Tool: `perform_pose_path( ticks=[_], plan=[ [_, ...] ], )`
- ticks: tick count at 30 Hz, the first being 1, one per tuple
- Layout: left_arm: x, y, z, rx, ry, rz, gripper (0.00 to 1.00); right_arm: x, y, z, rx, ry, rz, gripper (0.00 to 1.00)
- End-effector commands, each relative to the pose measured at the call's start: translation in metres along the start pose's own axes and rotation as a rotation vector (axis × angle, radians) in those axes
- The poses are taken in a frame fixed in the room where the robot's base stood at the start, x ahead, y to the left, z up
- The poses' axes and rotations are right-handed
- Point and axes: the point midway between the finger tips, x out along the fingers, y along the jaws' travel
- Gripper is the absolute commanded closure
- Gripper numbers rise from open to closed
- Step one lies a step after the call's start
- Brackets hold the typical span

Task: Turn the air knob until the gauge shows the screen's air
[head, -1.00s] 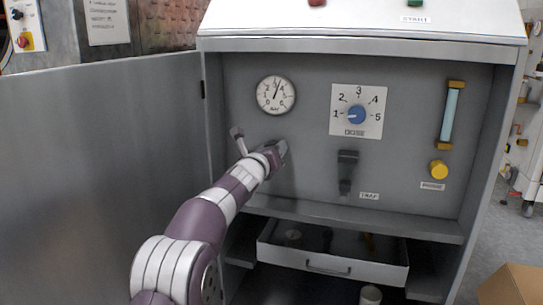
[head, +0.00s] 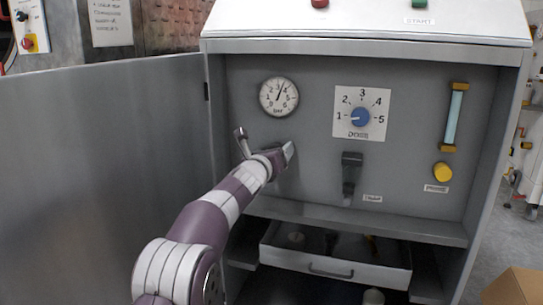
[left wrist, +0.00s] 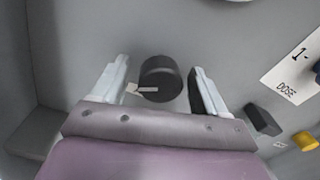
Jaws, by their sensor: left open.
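The black air knob (left wrist: 160,78) shows in the left wrist view, with a small pale tag at its front. My left gripper (left wrist: 160,88) is open, one finger on each side of the knob, with a gap visible on both sides. In the head view my left gripper (head: 265,144) is at the back panel below the gauge and hides the knob. The round white gauge (head: 279,97) is marked BAR. Its needle points up and slightly right; the exact reading is too small to tell. The screen is not in view. My right gripper is not in view.
Right of the gauge are a blue dose knob (head: 361,117) pointing near 1, a dark lever (head: 351,172), a sight tube (head: 454,118) and a yellow knob (head: 443,172). An open drawer (head: 334,269) lies below. The open door (head: 105,170) stands at left.

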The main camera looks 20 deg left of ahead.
Motion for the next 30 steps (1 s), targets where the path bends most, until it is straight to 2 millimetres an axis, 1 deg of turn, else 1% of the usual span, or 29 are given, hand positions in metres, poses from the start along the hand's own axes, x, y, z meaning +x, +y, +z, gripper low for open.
perform_pose_path(
  ticks=[2, 5, 9, 15, 18, 22, 30],
  plan=[
    [-0.005, 0.0, 0.0, 0.0, -0.001, 0.0, 0.26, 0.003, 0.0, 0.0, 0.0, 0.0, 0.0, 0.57],
    [-0.019, 0.001, -0.001, 0.001, -0.001, 0.001, 0.26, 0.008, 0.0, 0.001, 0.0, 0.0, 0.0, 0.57],
    [-0.05, 0.001, -0.001, 0.0, -0.002, 0.001, 0.26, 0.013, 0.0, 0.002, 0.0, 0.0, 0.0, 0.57],
    [-0.098, 0.0, 0.002, -0.001, -0.002, 0.001, 0.26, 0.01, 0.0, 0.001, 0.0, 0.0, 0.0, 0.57],
    [-0.114, 0.0, 0.001, 0.0, 0.0, 0.002, 0.26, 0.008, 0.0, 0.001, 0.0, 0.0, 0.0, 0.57],
    [-0.124, 0.0, 0.001, 0.001, -0.001, 0.001, 0.26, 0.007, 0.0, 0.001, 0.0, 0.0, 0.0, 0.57],
    [-0.126, 0.001, -0.001, 0.0, 0.0, 0.001, 0.26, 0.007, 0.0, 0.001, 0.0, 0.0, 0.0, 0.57]
  ],
)
